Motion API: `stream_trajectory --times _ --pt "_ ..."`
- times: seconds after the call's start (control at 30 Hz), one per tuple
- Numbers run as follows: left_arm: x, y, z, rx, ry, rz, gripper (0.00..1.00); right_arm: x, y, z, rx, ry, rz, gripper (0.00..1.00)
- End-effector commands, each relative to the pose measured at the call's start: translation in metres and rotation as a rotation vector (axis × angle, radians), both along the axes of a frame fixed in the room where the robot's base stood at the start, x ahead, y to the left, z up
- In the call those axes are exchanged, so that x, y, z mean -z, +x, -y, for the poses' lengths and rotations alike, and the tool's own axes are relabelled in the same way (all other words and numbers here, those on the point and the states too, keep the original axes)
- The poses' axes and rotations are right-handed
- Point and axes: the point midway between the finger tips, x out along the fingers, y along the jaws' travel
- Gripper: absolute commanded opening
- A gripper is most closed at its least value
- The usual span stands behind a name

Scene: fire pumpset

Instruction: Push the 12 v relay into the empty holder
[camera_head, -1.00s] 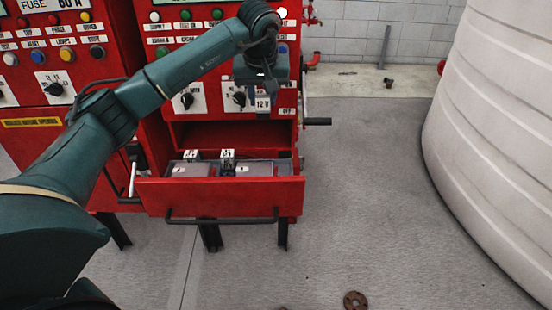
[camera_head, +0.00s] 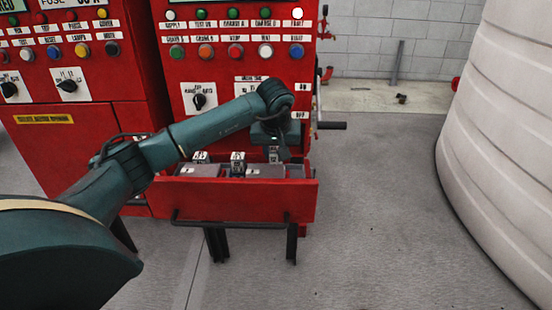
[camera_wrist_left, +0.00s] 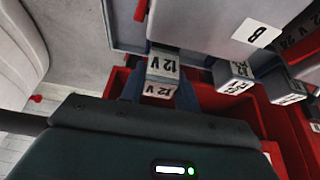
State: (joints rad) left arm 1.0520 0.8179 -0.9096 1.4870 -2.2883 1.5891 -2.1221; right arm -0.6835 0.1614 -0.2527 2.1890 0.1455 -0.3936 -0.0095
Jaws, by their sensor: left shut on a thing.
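My left gripper (camera_head: 273,150) is over the right part of the open red drawer (camera_head: 240,203), pointing down. In the left wrist view its two fingers stand on either side of a small grey relay (camera_wrist_left: 162,68) labelled 12 V, and it is shut on it. The relay also shows between the fingers in the head view (camera_head: 273,157). It is close to the grey box in the drawer; I cannot tell whether it touches a holder. The empty holder cannot be made out clearly. My right gripper is not in view.
Other labelled relays stand in the drawer, one at its middle (camera_head: 238,163) and one farther left (camera_head: 200,158). The red panel (camera_head: 240,70) with buttons and knobs rises behind. A large white tank (camera_head: 505,130) stands at the right. The floor between is clear.

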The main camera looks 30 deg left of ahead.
Motion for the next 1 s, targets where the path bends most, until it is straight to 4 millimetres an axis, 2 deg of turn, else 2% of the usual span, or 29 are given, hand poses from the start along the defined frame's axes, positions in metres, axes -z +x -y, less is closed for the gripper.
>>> stream_trajectory --times 0.03,0.13,0.47,0.5,0.73,1.0 --pt "0.010 -0.001 0.000 -0.001 -0.001 -0.004 0.07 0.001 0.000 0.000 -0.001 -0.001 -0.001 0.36" --pt "0.020 0.000 0.001 0.001 -0.001 -0.002 0.07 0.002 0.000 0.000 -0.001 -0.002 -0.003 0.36" --pt "0.024 0.000 0.000 0.001 0.000 0.000 0.07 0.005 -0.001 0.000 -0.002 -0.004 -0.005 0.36" --pt "0.023 0.000 0.000 0.000 0.000 0.000 0.34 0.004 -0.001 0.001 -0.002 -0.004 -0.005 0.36" --pt "0.023 0.000 0.000 0.001 0.000 -0.001 0.53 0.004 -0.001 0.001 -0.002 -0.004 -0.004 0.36" --pt "0.021 0.000 0.000 0.000 -0.001 -0.001 0.53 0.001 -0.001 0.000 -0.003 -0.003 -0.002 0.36"
